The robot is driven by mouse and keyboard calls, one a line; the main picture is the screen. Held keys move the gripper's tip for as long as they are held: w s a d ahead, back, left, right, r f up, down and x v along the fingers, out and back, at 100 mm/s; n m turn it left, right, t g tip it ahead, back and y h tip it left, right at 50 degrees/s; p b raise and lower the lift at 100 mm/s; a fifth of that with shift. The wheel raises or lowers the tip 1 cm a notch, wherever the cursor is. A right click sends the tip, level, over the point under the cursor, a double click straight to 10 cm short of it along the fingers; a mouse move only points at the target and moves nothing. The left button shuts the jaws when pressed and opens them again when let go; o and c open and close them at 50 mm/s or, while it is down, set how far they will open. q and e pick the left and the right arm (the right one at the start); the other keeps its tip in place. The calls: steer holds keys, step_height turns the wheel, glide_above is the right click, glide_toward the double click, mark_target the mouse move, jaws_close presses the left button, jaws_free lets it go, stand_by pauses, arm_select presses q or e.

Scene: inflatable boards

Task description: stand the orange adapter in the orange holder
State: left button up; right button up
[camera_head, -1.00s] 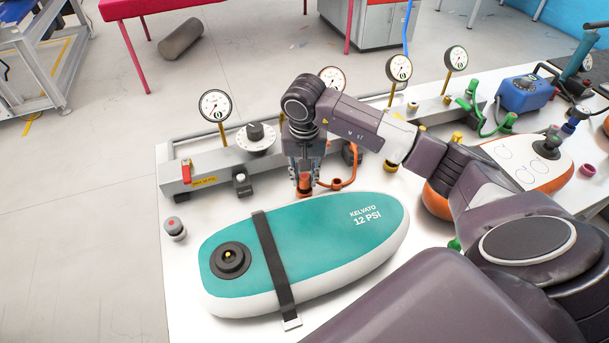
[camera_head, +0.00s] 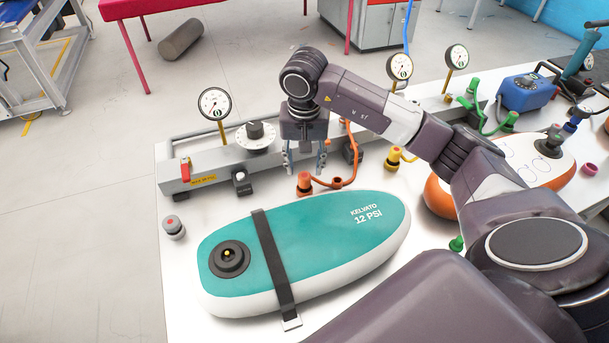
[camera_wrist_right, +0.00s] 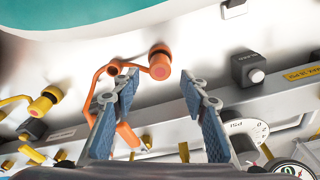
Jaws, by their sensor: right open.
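The orange adapter (camera_head: 304,181) stands upright on the white table just behind the teal board, with its orange hose curving right and back to the rail. It also shows in the right wrist view (camera_wrist_right: 160,58). My right gripper (camera_head: 306,168) is open and empty, raised above and slightly behind the adapter. Its fingers (camera_wrist_right: 167,92) are apart and clear of it. My left gripper is not in view.
The teal board (camera_head: 325,235) with a black strap lies just in front. A grey rail (camera_head: 210,165) with gauges, knob and red lever runs behind. A yellow adapter (camera_head: 393,157) and an orange-white board (camera_head: 540,170) are to the right.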

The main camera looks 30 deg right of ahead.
mark_target(304, 179)
step_height(304, 179, up, 7)
steer(key=b, duration=0.1)
steer(key=shift+s+a+r, duration=0.2)
steer(key=shift+s+a, duration=0.05)
steer(key=shift+s, duration=0.1)
stand_by(0.3)
